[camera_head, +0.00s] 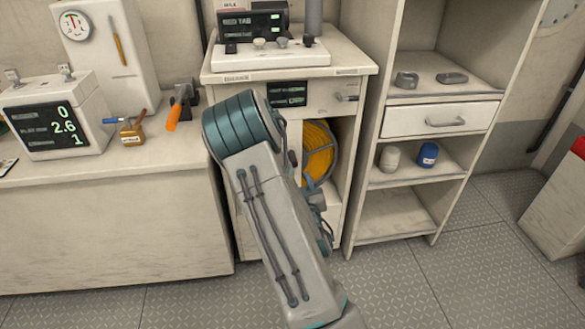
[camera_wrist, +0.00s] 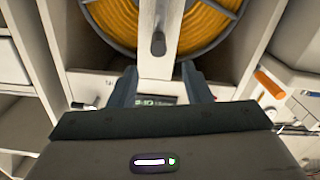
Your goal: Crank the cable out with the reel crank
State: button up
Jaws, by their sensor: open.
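The cable reel, wound with orange-yellow cable (camera_head: 319,150), sits in the open bay of the middle cabinet, partly hidden by my arm. In the wrist view the reel (camera_wrist: 118,22) fills the top, cut off by the frame, with a grey rim. A pale bar, seemingly the reel crank (camera_wrist: 160,66), crosses in front of it and carries a dark grip (camera_wrist: 158,42). My gripper (camera_wrist: 160,84) is open, its two fingers pointing toward the reel on either side of the bar's line in the picture. The grip appears beyond the fingertips; contact is not visible. In the head view my arm hides the crank.
The middle cabinet (camera_head: 350,58) has a display and a drawer above the reel bay. A shelf unit (camera_head: 385,205) stands close on its right, a bench (camera_head: 100,215) on its left. An orange-handled tool (camera_head: 173,117) lies on the bench. Floor is clear in front.

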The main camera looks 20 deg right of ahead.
jog(key=b, duration=0.3)
jog(key=shift+d+f+b, duration=0.1)
jog(key=shift+f+b, duration=0.2)
jog(key=shift+b, duration=0.05)
jog(key=x, duration=1.1)
jog(key=shift+r, duration=0.15)
